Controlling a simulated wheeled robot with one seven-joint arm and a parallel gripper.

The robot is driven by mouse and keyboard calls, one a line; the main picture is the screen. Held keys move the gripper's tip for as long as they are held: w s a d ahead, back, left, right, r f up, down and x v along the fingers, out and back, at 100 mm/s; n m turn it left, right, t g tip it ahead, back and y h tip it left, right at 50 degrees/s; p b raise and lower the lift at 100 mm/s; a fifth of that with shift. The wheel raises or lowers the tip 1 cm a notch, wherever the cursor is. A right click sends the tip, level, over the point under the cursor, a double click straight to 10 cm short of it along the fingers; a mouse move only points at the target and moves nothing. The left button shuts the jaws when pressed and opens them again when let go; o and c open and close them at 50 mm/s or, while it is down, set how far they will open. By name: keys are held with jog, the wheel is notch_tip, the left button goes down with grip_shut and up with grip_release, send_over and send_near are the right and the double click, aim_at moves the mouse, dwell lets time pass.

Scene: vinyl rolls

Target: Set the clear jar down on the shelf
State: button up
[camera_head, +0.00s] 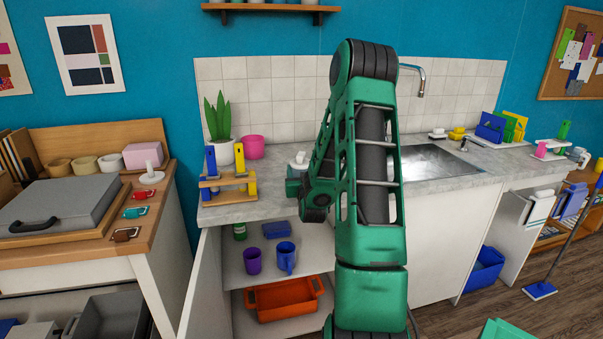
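I see no clear jar in this view. An open cabinet under the counter has an inner shelf (234,277) holding a purple cup (253,261), a blue mug (286,258), a blue box (277,229) and a green item (240,231). A wooden wall shelf (270,7) also shows at the top edge. My green arm rises in front of the counter and bends back down towards the left, beside the cabinet opening.
The cabinet door (203,285) stands open on the left. An orange bin (285,298) sits below the inner shelf. The counter (240,211) carries a wooden rack (228,184), a potted plant (218,118) and a pink pot (253,147). A sink (435,160) is to the right.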

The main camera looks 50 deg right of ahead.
aim_at(301, 153)
dwell(0.4)
jog(key=shift+w+r, duration=0.1)
jog(key=shift+r, duration=3.4)
